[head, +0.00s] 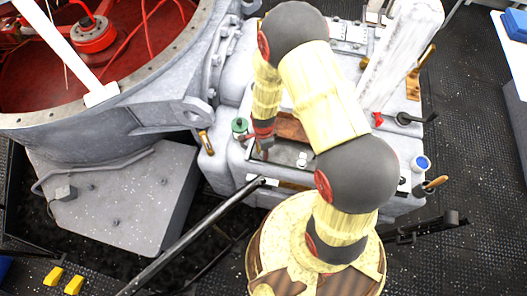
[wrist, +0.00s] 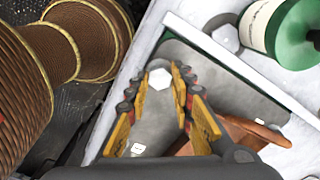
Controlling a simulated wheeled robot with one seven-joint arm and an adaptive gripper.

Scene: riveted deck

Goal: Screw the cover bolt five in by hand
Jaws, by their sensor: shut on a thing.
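In the wrist view a pale hexagonal bolt head (wrist: 158,78) stands between the two yellow and dark fingers of my gripper (wrist: 160,84). The fingers are closed in on its sides. The bolt is over a grey metal cover plate (wrist: 205,75) with a white raised edge; the bolt's shank is hidden, so I cannot tell how deep it sits. A second hexagonal bolt head (wrist: 226,36) shows beyond the edge. In the head view my gripper (head: 263,146) points down at the left side of the machine's top, and the held bolt is too small to make out.
A green and white cylinder (wrist: 275,27) stands close to the right of my gripper. A brown object (wrist: 235,135) lies low beside the fingers. A red-handled part (head: 377,118) and a wooden-handled tool (head: 435,183) are at the machine's right. A dark bar (head: 205,222) crosses in front.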

